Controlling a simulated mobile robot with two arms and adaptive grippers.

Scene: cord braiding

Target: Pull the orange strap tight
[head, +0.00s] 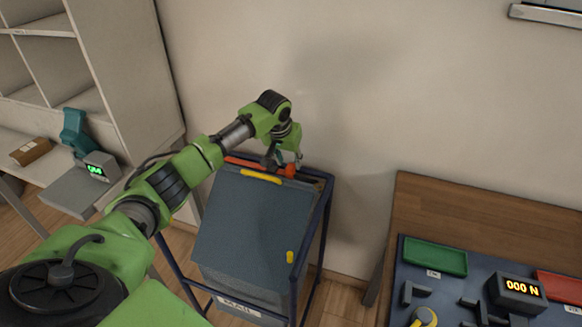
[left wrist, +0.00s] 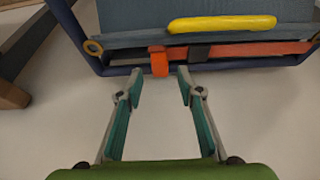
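The orange strap (left wrist: 255,50) runs along the top edge of a blue-grey mail bag (head: 255,225). In the left wrist view it passes through a dark buckle (left wrist: 200,52). A short orange strap end (left wrist: 160,63) hangs down left of the buckle. In the head view some orange (head: 289,171) shows at the back right of the bag's top. My left gripper (left wrist: 158,76) is open, with its teal fingers spread below the hanging strap end and nothing between them. In the head view it is at the bag's back edge, partly hidden by its own wrist. My right gripper is not in view.
The bag hangs in a dark blue metal frame (head: 324,215) with a yellow handle (head: 261,177) on top. A wooden table (head: 465,215) with a green tray (head: 435,257) and a force display (head: 520,288) stands right. Shelves and a bench are left. The wall is close behind.

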